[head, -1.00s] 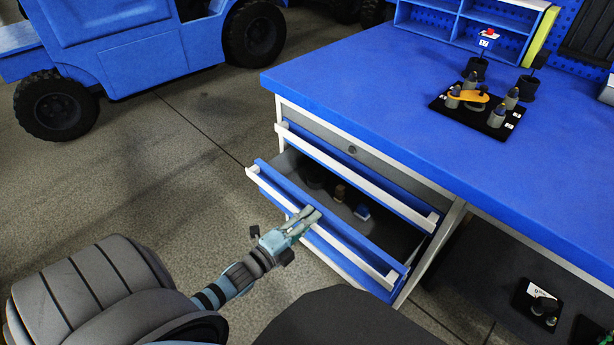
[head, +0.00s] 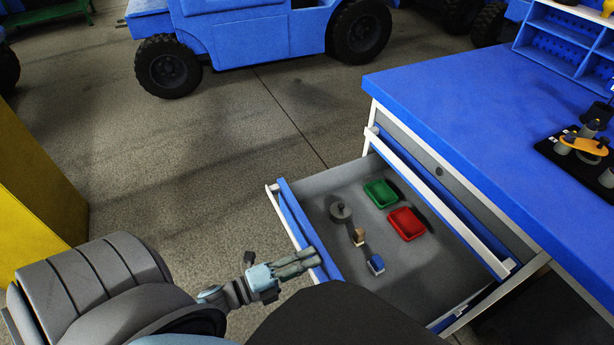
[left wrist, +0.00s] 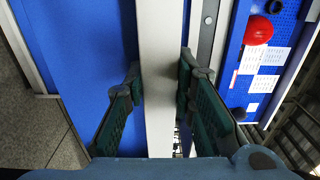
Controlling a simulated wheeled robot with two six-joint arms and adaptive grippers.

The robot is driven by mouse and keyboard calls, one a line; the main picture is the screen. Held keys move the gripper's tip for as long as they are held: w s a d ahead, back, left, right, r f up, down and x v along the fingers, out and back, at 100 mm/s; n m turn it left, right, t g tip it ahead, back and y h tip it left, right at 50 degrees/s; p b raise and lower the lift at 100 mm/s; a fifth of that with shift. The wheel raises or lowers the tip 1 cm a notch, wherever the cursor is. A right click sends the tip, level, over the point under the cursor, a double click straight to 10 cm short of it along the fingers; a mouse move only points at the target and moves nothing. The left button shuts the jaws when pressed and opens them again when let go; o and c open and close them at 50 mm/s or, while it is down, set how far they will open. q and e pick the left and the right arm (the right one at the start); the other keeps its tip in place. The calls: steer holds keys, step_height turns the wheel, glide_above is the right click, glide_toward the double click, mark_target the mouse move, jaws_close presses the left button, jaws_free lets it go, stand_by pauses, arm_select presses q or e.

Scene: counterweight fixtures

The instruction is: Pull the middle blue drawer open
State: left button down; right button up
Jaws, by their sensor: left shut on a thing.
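The blue-fronted drawer (head: 322,185) under the workbench stands well open in the head view, its grey inside showing. Its pale bar handle (head: 284,217) runs along the front; the handle also fills the middle of the left wrist view (left wrist: 162,50). My left gripper (head: 312,257) is at the drawer front, shut on the handle, with a finger on each side of it in the left wrist view (left wrist: 160,90). The near end of the drawer is partly hidden by a dark part of my body. My right gripper is not in view.
In the drawer lie a green tray (head: 381,193), a red tray (head: 407,223), a grey round weight (head: 340,210) and small pieces. A shut drawer handle (head: 440,205) is above. The blue benchtop (head: 480,100) overhangs. A yellow block (head: 35,180) stands left; the floor between is clear.

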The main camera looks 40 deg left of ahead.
arm_select(q)
steer(key=shift+s, duration=0.1)
steer(key=c, duration=1.3)
jaws_free()
steer(key=shift+a, duration=0.1)
steer(key=v, duration=1.2)
